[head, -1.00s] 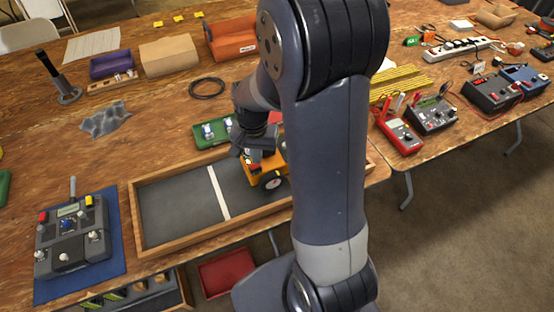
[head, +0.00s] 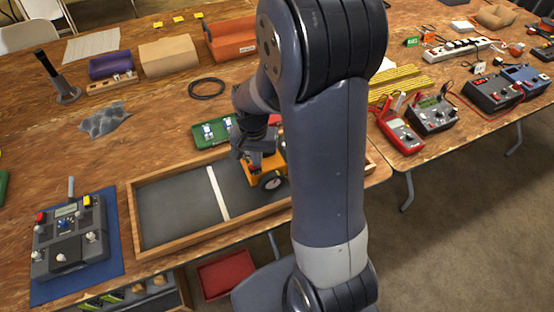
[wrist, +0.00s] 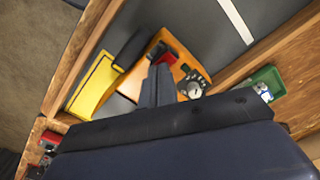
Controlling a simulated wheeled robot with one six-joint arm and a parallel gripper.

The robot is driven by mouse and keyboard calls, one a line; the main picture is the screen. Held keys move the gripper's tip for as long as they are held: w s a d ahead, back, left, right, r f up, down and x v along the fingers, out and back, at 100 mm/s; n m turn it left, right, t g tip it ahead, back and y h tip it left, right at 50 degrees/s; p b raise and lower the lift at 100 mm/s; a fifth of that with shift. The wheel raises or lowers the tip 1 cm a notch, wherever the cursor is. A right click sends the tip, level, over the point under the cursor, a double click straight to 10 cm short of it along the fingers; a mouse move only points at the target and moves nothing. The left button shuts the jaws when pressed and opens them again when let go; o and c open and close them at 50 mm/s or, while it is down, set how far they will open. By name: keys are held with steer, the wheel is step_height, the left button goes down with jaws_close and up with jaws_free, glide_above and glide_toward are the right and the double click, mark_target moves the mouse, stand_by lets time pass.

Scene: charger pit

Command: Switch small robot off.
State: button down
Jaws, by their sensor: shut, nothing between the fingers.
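The small robot (head: 262,176) is an orange-yellow wheeled vehicle with a dark wheel and pale hub, standing in the right part of a wood-rimmed tray (head: 168,246). In the wrist view its orange top (wrist: 172,47) carries a red part (wrist: 168,53) and a dark round knob with a silver centre (wrist: 194,86). A yellow plate (wrist: 94,86) lies at its left side. My gripper (wrist: 158,72) is shut and empty, its fingertips over the orange top close to the red part. In the head view my gripper (head: 246,152) is just above the robot; contact cannot be told.
A remote controller (head: 70,240) sits on a blue mat at left. A black cable coil (head: 207,88) and an orange bin (head: 232,42) are farther back. The tray's left half is clear.

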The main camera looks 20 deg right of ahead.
step_height(320, 180, up, 7)
steer(key=p, duration=0.5)
steer(key=shift+f, duration=0.2)
stand_by(0.4)
